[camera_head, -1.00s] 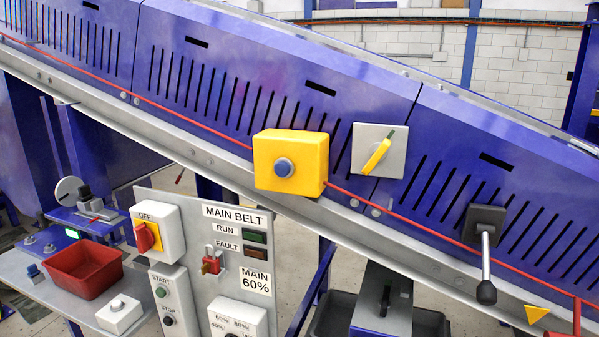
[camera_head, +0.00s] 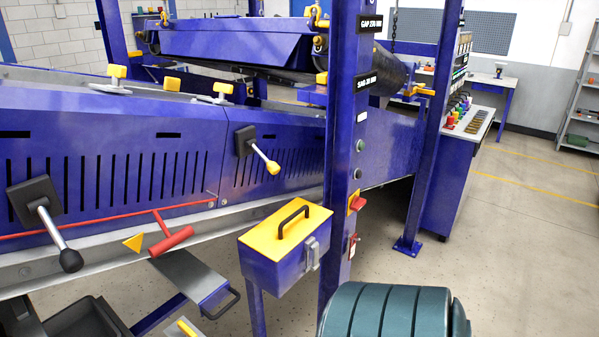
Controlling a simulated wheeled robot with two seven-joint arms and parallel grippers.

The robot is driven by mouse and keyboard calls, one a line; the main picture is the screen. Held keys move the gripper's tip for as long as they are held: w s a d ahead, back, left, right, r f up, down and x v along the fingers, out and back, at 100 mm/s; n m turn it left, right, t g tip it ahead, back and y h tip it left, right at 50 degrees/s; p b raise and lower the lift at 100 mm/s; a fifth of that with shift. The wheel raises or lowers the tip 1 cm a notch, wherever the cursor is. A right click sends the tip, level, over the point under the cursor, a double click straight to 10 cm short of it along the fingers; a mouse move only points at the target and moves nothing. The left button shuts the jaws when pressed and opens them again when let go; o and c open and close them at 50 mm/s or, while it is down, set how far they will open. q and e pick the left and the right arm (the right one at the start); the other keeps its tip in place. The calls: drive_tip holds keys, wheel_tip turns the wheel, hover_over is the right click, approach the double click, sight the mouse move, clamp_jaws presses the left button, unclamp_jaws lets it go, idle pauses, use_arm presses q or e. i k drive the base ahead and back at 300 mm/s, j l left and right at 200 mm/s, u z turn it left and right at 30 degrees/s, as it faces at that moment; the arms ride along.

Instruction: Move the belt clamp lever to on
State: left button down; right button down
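Two levers show on the blue conveyor side panel, and no label tells which is the belt clamp lever. One lever has a black knob (camera_head: 70,260) on a grey rod and a dark square plate (camera_head: 34,198); its rod points down and to the right. The other lever has a yellow knob (camera_head: 272,167) on a pale rod and a dark plate (camera_head: 244,141); it also points down and right. Neither of my grippers is in view.
A blue toolbox with a yellow lid (camera_head: 285,230) stands beside a blue post (camera_head: 345,150). A red T-handle (camera_head: 172,241) is below the panel. A teal ribbed rounded thing (camera_head: 385,312) fills the bottom right. Floor at right is mostly clear.

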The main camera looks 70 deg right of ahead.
sight(272, 167)
drive_tip(key=k+j+z, duration=0.1)
drive_tip(key=z, duration=1.85)
